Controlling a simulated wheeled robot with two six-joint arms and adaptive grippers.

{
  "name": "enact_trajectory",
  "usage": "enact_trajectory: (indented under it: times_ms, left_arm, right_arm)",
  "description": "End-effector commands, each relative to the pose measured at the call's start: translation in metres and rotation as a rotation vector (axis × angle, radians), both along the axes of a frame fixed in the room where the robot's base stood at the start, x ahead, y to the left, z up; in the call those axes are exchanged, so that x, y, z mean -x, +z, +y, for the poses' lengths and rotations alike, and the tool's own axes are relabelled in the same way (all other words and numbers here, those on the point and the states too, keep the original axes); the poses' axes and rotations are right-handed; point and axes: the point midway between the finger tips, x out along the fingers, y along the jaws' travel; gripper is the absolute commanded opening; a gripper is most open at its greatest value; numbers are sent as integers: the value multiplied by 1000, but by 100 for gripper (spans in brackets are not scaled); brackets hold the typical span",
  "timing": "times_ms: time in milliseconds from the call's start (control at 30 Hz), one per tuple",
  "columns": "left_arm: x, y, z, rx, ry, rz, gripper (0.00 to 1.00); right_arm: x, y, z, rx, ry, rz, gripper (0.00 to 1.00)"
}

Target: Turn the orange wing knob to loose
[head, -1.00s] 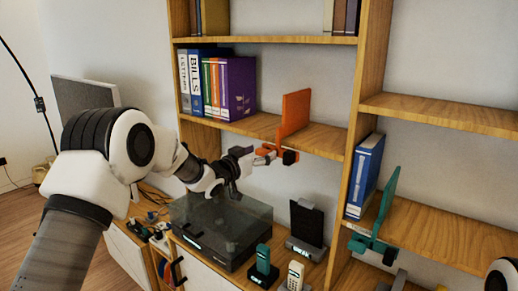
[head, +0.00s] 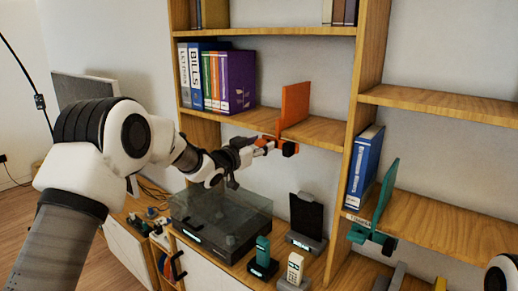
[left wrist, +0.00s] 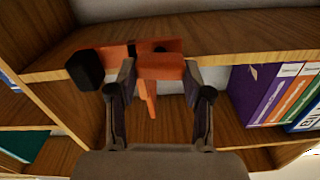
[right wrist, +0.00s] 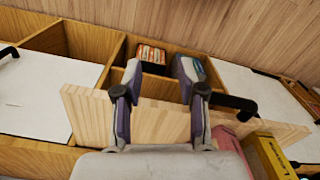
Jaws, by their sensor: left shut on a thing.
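The orange clamp bookend (head: 296,104) stands on the edge of the middle shelf, with its clamp body and a dark block at the front edge. My left gripper (head: 264,144) is at its front, in front of the shelf edge. In the left wrist view the orange wing knob (left wrist: 160,68) sits between my left fingertips, and the gripper is shut on it. A black block (left wrist: 85,70) is left of it there. The knob's exact angle cannot be told. My right gripper (right wrist: 160,80) shows only in the right wrist view, open with its fingers apart and nothing clearly held.
Binders (head: 238,82) stand left on the same shelf. A dark turntable (head: 222,218) and phones (head: 262,258) are below my left gripper. A teal clamp bookend (head: 382,205) and blue binder (head: 366,166) are to the right. A wooden panel (right wrist: 160,118) lies beyond my right fingers.

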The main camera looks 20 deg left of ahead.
Motion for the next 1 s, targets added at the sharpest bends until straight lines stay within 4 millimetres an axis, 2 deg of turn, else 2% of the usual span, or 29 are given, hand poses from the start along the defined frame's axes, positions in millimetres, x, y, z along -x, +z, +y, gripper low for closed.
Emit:
enact_trajectory:
  times_ms: [67,1000]
  left_arm:
    - [0,-7,-1,-50,-1,-16,15]
    - [1,-10,-4,-877,2,-316,15]
  right_arm:
    - [0,-13,0,0,0,0,40]
    - [0,-119,0,0,0,0,40]
